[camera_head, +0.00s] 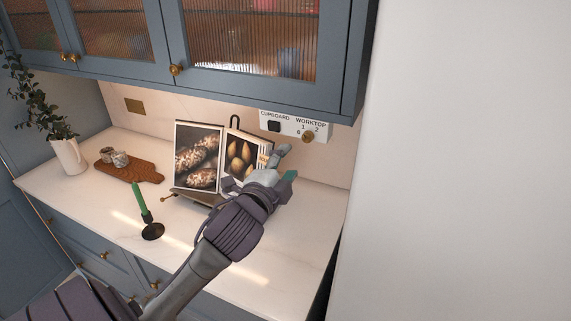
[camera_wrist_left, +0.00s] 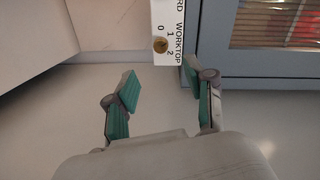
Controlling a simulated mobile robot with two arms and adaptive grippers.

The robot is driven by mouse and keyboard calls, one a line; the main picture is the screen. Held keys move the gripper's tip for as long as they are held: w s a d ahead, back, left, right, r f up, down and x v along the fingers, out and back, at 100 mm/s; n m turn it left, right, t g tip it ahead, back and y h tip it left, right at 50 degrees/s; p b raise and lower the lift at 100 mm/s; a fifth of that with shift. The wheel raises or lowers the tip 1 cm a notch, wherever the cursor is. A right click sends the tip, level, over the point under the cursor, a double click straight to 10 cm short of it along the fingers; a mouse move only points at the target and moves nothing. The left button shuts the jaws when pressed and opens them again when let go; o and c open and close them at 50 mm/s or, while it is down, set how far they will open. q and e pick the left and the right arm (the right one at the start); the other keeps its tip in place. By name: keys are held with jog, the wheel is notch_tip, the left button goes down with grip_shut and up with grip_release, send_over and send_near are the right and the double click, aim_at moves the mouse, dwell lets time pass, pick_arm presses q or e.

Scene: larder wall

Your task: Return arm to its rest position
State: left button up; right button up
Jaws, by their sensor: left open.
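My left arm reaches in from the lower left across the worktop in the head view. Its left gripper (camera_head: 286,163) is near the wall, in front of and just below the switch panel (camera_head: 288,122). In the left wrist view my left gripper (camera_wrist_left: 160,82) has its two green-padded fingers apart with nothing between them. The panel (camera_wrist_left: 166,18) and its brass knob (camera_wrist_left: 160,45) show beyond the fingertips, apart from them. The panel reads CUPBOARD and WORKTOP, and the knob (camera_head: 308,137) sits by the marks 0, 1, 2. My right gripper is not in view.
A cookbook (camera_head: 197,155) on a stand is close to my gripper and partly hidden by it. A green candle (camera_head: 142,204) in a dark holder, a wooden board (camera_head: 128,169) and a white vase (camera_head: 69,156) stand left. Glass-front blue cupboards (camera_head: 254,45) hang above.

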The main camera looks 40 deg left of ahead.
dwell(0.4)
pick_arm(q)
jog(key=s+d+f+n+g+h, duration=0.1)
jog(key=s+d+f+n+g, duration=0.25)
jog(key=f, duration=0.55)
jog(key=s+d+f+n+g+h, duration=0.1)
jog(key=s+d+f+n+g, duration=0.15)
jog(key=s+f, duration=0.45)
jog(key=s+d+f+n+g+h, duration=0.35)
jog(key=s+d+f+g, duration=0.4)
jog(key=s+f, duration=0.5)
notch_tip(320, 180, down, 37)
jog(key=s+g+b, duration=0.1)
jog(key=s+b, duration=0.1)
jog(key=b, duration=0.7)
jog(key=s+a+f+b, duration=0.1)
jog(key=s+f+b, duration=0.1)
jog(key=s+f, duration=0.6)
jog(key=s+a+f+g+b, duration=0.1)
jog(key=s+f+b, duration=0.2)
jog(key=s+f, duration=0.5)
notch_tip(320, 180, down, 4)
jog(key=shift+a+f+y+b, duration=0.2)
jog(key=shift+y+b, duration=0.1)
jog(key=shift+y, duration=0.15)
